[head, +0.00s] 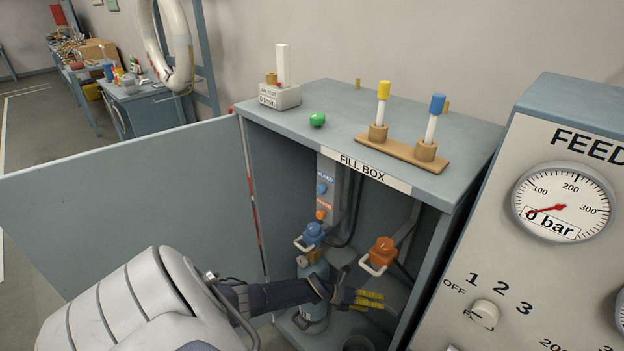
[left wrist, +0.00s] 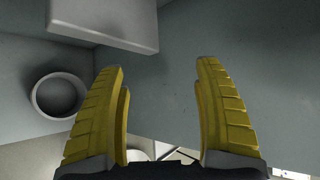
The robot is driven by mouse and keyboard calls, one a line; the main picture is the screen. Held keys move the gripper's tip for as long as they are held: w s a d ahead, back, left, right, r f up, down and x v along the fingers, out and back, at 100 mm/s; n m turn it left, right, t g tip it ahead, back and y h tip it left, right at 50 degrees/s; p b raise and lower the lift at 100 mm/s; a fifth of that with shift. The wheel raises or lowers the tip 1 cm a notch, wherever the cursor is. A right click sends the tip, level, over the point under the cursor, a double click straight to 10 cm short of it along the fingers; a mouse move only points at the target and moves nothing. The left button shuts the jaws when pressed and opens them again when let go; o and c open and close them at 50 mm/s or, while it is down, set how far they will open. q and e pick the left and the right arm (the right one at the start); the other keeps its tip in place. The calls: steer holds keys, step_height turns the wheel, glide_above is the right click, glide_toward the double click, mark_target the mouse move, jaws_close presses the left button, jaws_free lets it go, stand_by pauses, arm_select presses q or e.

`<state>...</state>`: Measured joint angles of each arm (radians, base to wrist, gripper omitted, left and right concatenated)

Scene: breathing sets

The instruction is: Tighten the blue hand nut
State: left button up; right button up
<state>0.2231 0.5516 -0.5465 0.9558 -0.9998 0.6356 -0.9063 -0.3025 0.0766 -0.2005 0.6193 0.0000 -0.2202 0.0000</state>
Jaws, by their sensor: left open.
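The blue hand nut (head: 312,235), with a pale loop handle, sits inside the fill box (head: 292,118), above a blue-grey cylinder (head: 314,285) with a brass-coloured neck. An orange hand nut (head: 381,252) with a similar handle hangs to its right. My left gripper (head: 370,299) reaches into the box opening, below and right of the blue nut and apart from it in the picture. In the left wrist view its yellow fingers (left wrist: 162,110) are spread with nothing between them. The blue nut is not seen in that view. My right gripper is not in view.
The open door (head: 130,195) stands to the left. The feed panel (head: 490,240) with its gauge stands close on the right. A grey ring-shaped holder (left wrist: 60,95) is left of the fingers. A green knob (head: 317,120) and a wooden rack (head: 402,153) are on the box top.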

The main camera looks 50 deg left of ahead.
arm_select(q)
steer(key=w+a+r+m+g+h, duration=0.1)
steer(key=w+r+m+g+h, duration=0.2)
steer(key=r+m, duration=0.7)
steer(key=m+g+y, duration=0.7)
steer(key=m+y, duration=0.4)
steer(key=m, duration=0.4)
glide_toward(314, 227)
step_height(314, 227, down, 10)
steer(key=shift+s+f, duration=0.1)
steer(key=c, duration=1.3)
